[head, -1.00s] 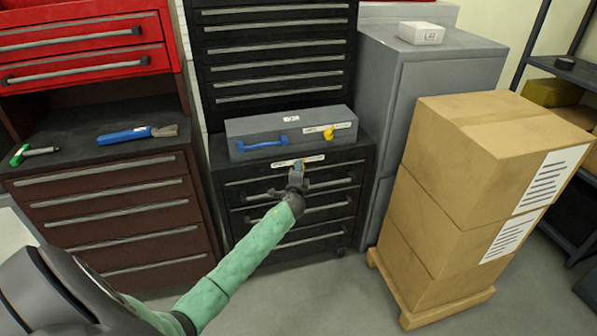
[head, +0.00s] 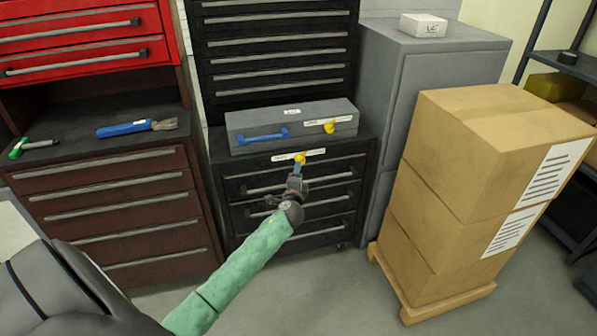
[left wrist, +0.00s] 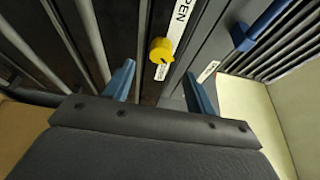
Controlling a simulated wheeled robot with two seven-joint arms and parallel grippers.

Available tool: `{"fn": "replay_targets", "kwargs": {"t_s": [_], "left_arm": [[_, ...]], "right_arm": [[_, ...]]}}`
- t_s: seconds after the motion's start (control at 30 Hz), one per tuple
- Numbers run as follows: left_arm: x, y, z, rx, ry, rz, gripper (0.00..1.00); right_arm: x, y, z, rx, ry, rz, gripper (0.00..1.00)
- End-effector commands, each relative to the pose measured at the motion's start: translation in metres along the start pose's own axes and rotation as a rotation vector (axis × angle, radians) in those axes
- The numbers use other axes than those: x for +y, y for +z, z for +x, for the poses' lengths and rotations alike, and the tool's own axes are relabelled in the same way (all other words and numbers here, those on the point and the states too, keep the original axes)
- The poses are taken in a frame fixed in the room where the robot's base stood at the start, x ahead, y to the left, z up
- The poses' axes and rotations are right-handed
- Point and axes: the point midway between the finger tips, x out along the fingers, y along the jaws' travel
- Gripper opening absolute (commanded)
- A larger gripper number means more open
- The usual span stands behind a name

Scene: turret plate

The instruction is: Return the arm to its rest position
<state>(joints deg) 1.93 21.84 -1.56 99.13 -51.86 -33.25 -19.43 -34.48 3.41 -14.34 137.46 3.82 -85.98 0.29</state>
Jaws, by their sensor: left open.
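My left arm (head: 245,265) reaches in from the lower left in the head view. Its gripper (head: 297,170) is in front of the lower black drawer cabinet, just below a yellow turn knob (head: 300,158) on the cabinet's labelled top strip. In the left wrist view the gripper (left wrist: 159,70) is open, with blue fingers apart and nothing held. The yellow knob (left wrist: 161,50) shows beyond the fingertips, beside a white label whose visible letters read "PEN". My right gripper is in neither view.
A grey box (head: 250,122) with a blue handle and another yellow knob sits on the black cabinet (head: 240,190). Stacked cartons (head: 455,165) on a pallet stand to the right. A brown drawer bench (head: 110,215) with a blue-handled brush (head: 125,129) stands left. Open floor lies in front.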

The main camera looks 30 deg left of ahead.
Motion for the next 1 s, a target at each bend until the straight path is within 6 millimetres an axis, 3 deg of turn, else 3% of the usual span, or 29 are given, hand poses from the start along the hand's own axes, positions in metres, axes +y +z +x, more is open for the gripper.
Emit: {"fn": "replay_targets", "kwargs": {"t_s": [0.2, 0.77, 1.0], "left_arm": [[0.0, 0.0, -0.012, 0.0, 0.001, 0.0, 0.56], [0.0, 0.0, -0.012, 0.0, 0.001, -0.009, 0.56], [0.015, 0.026, -0.016, -0.148, 0.083, -0.154, 0.56]], "right_arm": [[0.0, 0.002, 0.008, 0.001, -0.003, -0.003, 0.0], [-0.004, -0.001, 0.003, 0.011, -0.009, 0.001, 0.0], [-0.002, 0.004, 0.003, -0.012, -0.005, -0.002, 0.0]]}}
